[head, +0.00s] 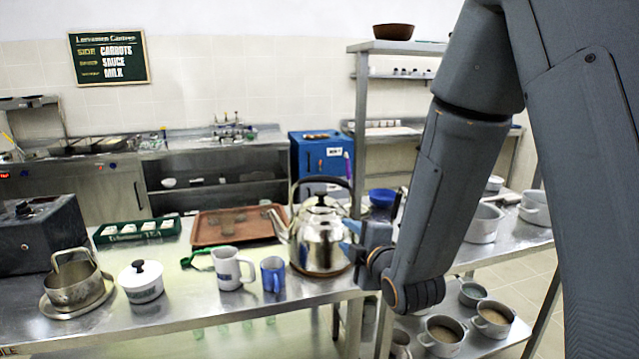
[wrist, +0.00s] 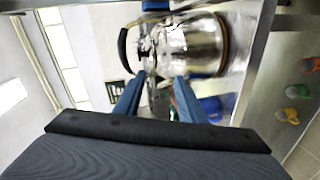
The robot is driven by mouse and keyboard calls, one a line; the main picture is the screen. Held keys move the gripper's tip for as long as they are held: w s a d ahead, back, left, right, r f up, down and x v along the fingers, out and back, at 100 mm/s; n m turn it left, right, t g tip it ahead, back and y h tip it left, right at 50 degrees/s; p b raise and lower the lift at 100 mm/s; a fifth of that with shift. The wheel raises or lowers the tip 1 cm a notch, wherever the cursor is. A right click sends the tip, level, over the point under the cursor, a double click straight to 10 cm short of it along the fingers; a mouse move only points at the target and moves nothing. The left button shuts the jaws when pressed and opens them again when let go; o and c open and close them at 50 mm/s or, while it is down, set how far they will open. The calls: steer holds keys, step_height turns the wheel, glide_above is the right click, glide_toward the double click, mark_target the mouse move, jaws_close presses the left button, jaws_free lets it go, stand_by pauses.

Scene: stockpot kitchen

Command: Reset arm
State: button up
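My gripper (head: 352,240) is at the right side of a shiny metal kettle (head: 313,236) in the head view. The kettle stands upright on the steel counter, its black handle raised and its spout to the left. In the wrist view my gripper (wrist: 160,82) shows two blue fingers spread apart, with nothing held between them. The kettle (wrist: 192,45) lies just beyond the fingertips there. I cannot tell whether a finger touches it. My arm reaches down from the upper right and hides part of the counter's right end.
Left of the kettle stand a blue mug (head: 272,275), a white mug (head: 230,270), a lidded white pot (head: 141,281) and a metal pan (head: 75,282). A brown tray (head: 205,236) lies behind. Several pots sit on the right-hand shelves, including a large pot (head: 482,226).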

steer(key=s+d+f+m+g+h, duration=0.2)
steer(key=s+d+f+m+g, duration=0.25)
steer(key=s+m, duration=0.25)
steer(key=s+d+f+m+g+h, duration=0.2)
steer(key=s+d+f+m+g, duration=0.25)
steer(key=s+d+m, duration=0.2)
steer(key=s+d+m+g, duration=0.1)
steer(key=s+m+g, duration=0.3)
steer(key=s, duration=0.5)
steer(key=shift+s+d+r+m+g+h, duration=0.25)
steer(key=shift+d+r+m+g+h, duration=0.1)
steer(key=shift+m, duration=0.5)
